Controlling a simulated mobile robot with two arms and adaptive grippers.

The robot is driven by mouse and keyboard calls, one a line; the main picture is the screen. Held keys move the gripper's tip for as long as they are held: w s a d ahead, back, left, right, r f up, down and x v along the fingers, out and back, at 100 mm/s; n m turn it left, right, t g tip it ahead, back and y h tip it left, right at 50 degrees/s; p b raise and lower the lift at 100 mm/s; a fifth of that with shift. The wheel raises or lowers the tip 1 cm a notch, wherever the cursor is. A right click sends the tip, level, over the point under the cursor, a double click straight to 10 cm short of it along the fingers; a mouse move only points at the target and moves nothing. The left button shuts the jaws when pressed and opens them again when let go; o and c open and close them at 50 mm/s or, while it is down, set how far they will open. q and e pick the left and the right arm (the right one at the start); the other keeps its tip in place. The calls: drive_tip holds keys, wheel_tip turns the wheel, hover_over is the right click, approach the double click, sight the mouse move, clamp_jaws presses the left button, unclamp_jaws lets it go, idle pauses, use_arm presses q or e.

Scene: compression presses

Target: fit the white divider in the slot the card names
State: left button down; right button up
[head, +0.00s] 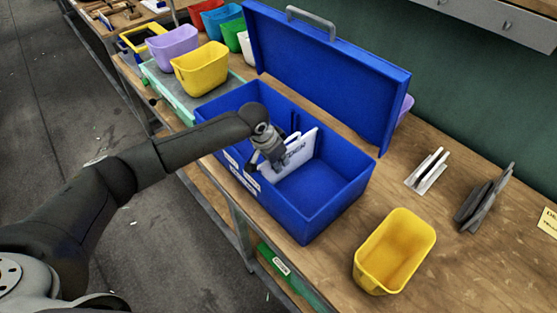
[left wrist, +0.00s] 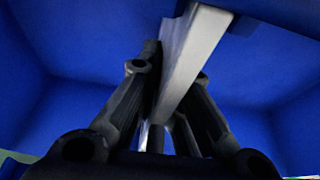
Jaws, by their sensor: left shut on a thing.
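The white divider (head: 300,148) stands roughly upright inside the open blue toolbox (head: 330,212), across its middle. Dark lettering shows on its face. My left gripper (head: 274,158) is shut on the divider's upper edge near the front wall. In the left wrist view the divider's pale edge (left wrist: 194,56) runs between the fingers of the gripper (left wrist: 170,92), with blue walls around. I cannot tell whether the divider's ends are in a slot. A cream card (head: 549,221) at the right edge is cut off and unreadable.
The blue lid (head: 325,75) stands open behind the box. A yellow bin (head: 395,252) is at the front right. Grey metal pieces (head: 484,198) and a pale slotted holder (head: 428,171) lie on the wooden bench (head: 480,265). Several coloured bins stand at the far left.

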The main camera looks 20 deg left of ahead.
use_arm(q)
drive_tip(key=c, duration=1.5)
unclamp_jaws()
drive_tip(key=v, duration=1.2)
drive_tip(key=shift+f, duration=0.1)
